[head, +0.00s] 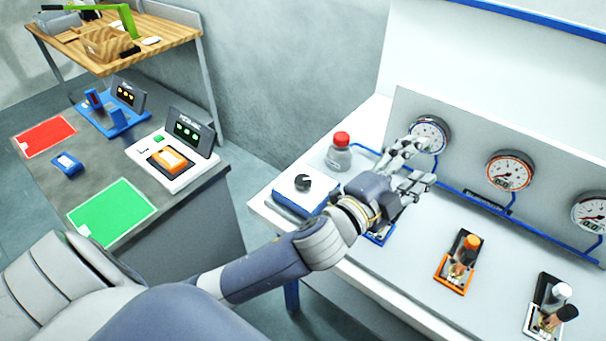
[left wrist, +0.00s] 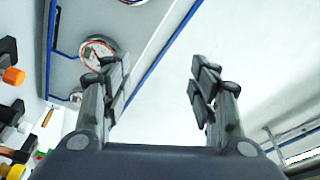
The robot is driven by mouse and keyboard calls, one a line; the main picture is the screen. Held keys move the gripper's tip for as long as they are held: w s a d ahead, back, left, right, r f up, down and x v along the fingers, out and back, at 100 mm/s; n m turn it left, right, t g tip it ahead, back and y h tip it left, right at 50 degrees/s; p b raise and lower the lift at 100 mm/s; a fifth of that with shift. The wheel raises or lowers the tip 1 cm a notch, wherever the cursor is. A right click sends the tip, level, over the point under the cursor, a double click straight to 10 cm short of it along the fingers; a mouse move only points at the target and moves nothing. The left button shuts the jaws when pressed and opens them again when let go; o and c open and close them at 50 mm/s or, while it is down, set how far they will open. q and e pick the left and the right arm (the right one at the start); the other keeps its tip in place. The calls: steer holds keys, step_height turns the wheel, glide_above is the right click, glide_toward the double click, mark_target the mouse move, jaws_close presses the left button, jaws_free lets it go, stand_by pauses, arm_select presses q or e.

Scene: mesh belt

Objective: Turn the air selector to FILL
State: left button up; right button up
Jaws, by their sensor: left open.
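A blue box with a white top (head: 300,197) and a round black knob (head: 303,183) sits at the left end of the white bench. It looks like the air selector, but I cannot read its marks or where the knob points. My left gripper (head: 424,165) is open and empty to the right of the knob, in front of the blue-rimmed gauge (head: 430,134). In the left wrist view its two fingers (left wrist: 160,82) stand wide apart with nothing between them. My left arm hides most of a blue-framed fitting (head: 381,238) below the hand. My right gripper is not in view.
An orange-rimmed gauge (head: 509,171) is on the back panel. A dark table (head: 85,165) with colored mats stands at left.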

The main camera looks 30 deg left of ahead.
arm_select(q)
steer(key=d+r+m+g+h, duration=0.1)
steer(key=d+r+m+h, duration=0.7)
steer(key=m, duration=0.3)
steer(key=s+d+r+m+g+h, duration=0.1)
steer(key=s+d+m+g+h, duration=0.25)
steer(key=m, duration=0.25)
steer(key=m+g+y, duration=1.4)
steer(key=m+y, duration=0.3)
steer(key=m, duration=0.5)
glide_above(303, 179)
step_height(303, 179, down, 13)
step_height(303, 179, down, 10)
steer(key=p, duration=0.3)
steer(key=shift+r, duration=0.2)
steer(key=shift+f, duration=0.7)
